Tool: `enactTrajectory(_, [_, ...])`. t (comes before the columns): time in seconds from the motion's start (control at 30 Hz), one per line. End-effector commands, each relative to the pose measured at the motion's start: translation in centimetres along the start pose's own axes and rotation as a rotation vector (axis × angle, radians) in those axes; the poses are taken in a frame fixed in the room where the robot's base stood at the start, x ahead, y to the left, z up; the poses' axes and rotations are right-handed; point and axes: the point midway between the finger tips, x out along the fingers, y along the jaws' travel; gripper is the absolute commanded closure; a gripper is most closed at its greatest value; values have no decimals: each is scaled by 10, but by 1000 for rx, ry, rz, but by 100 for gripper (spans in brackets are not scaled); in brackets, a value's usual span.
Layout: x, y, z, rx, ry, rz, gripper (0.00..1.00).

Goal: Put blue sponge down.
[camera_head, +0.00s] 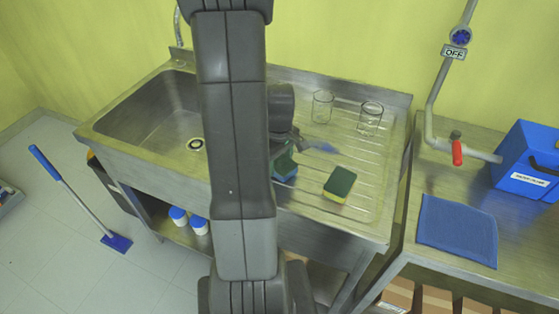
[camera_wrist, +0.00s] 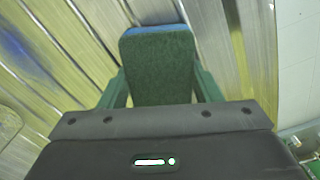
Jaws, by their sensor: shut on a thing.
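The blue sponge (camera_wrist: 158,60) has a green scouring face and a blue edge. In the wrist view it sits between the two fingers of my gripper (camera_wrist: 160,88), which is shut on it. In the head view the blue sponge (camera_head: 285,169) is over the ribbed steel drainboard (camera_head: 318,199), just right of my arm, which hides part of it. I cannot tell whether it touches the drainboard. My gripper (camera_head: 284,151) is largely behind my arm in the head view.
A yellow sponge with a green top (camera_head: 340,183) lies on the drainboard to the right. Two glass beakers (camera_head: 322,106) (camera_head: 370,118) stand behind it. The sink basin (camera_head: 150,120) is at left. A blue cloth (camera_head: 458,231) lies on the right bench near a blue box (camera_head: 528,160).

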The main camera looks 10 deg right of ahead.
Motion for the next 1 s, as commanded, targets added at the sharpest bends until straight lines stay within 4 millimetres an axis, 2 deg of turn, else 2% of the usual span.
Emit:
enactTrajectory(0.07, [4, 0, 0, 0, 0, 0, 63])
enactTrajectory(0.1, [3, 0, 0, 0, 0, 0, 38])
enactTrajectory(0.2, [3, 0, 0, 0, 0, 0, 20])
enactTrajectory(0.47, [2, 0, 0, 0, 0, 0, 20])
enactTrajectory(0.63, [-6, 0, -1, 0, 2, 2, 20])
enactTrajectory(0.77, [-26, 1, -1, 0, 4, 4, 20])
enactTrajectory(1.0, [-75, 1, -1, 0, 5, 4, 20])
